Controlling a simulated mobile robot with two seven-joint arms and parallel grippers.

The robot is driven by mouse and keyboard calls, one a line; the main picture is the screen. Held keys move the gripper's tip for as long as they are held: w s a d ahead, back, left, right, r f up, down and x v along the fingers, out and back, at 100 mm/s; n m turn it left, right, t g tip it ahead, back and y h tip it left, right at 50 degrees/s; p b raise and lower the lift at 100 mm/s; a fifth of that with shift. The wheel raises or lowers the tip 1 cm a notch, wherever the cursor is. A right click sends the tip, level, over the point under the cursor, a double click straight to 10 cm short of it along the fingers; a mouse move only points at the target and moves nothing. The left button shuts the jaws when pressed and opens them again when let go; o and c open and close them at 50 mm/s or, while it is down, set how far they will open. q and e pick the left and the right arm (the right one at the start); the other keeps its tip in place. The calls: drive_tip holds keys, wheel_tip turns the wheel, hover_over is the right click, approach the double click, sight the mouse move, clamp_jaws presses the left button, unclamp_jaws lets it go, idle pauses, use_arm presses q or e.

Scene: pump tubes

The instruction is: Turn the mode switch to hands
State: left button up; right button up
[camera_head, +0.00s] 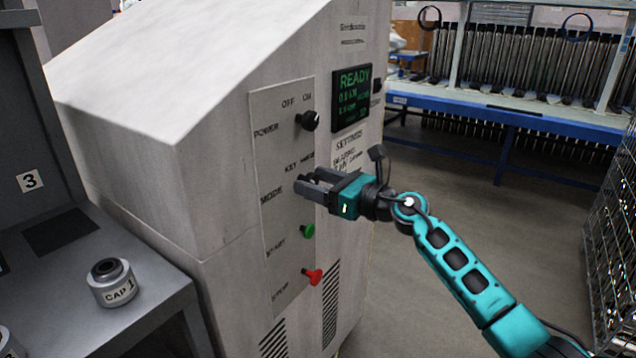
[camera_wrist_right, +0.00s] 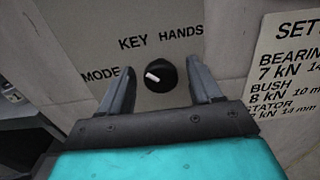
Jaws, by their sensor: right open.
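The mode switch (camera_wrist_right: 160,75) is a black round knob with a white pointer mark, on the grey panel below the printed words KEY and HANDS. Its pointer mark lies toward the left, on the KEY side. In the head view my right gripper (camera_head: 305,188) is at the MODE row of the control panel (camera_head: 283,230) and hides most of the switch. My left gripper is not in view.
Above is the black POWER knob (camera_head: 308,121); below are the green START button (camera_head: 308,231) and red STOP button (camera_head: 312,276). A display (camera_head: 351,98) reads READY. A metal part marked CAP 1 (camera_head: 112,283) stands on a grey bench at left.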

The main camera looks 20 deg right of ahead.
drive_tip(key=shift+c, duration=0.5)
drive_tip(key=c, duration=0.9)
